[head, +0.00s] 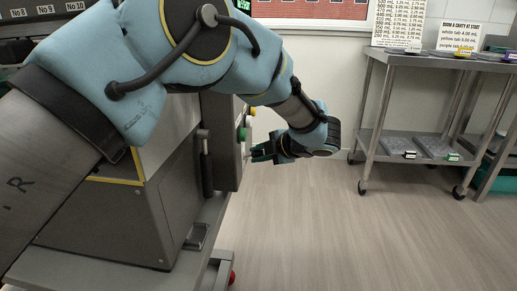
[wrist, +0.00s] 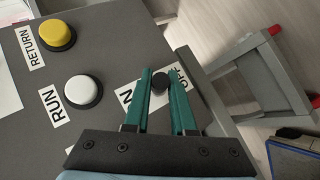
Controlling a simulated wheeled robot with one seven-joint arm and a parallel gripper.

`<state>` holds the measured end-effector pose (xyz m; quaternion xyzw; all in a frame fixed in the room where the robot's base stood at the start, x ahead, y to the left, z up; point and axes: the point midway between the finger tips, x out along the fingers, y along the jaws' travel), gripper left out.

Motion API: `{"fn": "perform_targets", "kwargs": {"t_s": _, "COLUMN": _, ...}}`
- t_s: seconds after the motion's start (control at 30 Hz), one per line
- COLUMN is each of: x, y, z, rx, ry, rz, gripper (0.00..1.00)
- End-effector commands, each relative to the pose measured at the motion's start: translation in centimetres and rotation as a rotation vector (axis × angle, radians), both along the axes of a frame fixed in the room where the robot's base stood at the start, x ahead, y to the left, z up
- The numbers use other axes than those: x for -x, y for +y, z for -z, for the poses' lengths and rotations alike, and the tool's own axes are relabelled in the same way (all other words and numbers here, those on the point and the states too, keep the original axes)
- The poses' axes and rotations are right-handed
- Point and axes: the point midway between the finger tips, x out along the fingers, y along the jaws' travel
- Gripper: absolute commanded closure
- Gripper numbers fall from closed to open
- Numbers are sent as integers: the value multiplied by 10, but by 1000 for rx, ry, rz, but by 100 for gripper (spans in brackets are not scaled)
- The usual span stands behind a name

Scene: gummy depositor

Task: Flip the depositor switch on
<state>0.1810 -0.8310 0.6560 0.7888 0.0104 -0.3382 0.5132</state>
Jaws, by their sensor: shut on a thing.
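The depositor switch is a round black knob (wrist: 160,82) on a dark grey panel (wrist: 110,28) in the wrist view. My gripper (wrist: 160,74) has its two green fingers on either side of the knob, shut on it. A label with a visible "N" (wrist: 126,97) is left of the knob, and one ending in "FF" (wrist: 178,77) is right of it; both are partly hidden by the fingers. Which way the knob points cannot be told. In the head view my gripper (head: 254,154) reaches the panel side of the depositor (head: 115,215), and the knob cannot be made out.
A yellow RETURN button (wrist: 57,33) and a white RUN button (wrist: 81,90) sit left of the switch. A grey metal frame (wrist: 246,62) with red ends is at right. In the head view, a steel cart (head: 430,62) stands at back right; the floor (head: 340,235) between is clear.

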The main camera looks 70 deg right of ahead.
Motion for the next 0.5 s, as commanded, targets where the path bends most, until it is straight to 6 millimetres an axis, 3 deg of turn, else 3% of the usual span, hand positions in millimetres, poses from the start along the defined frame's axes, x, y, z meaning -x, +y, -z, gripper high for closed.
{"fn": "perform_targets", "kwargs": {"t_s": 0.5, "x": -1, "y": 0, "z": -8, "rx": 52, "ry": 176, "rz": 3, "gripper": 100}}
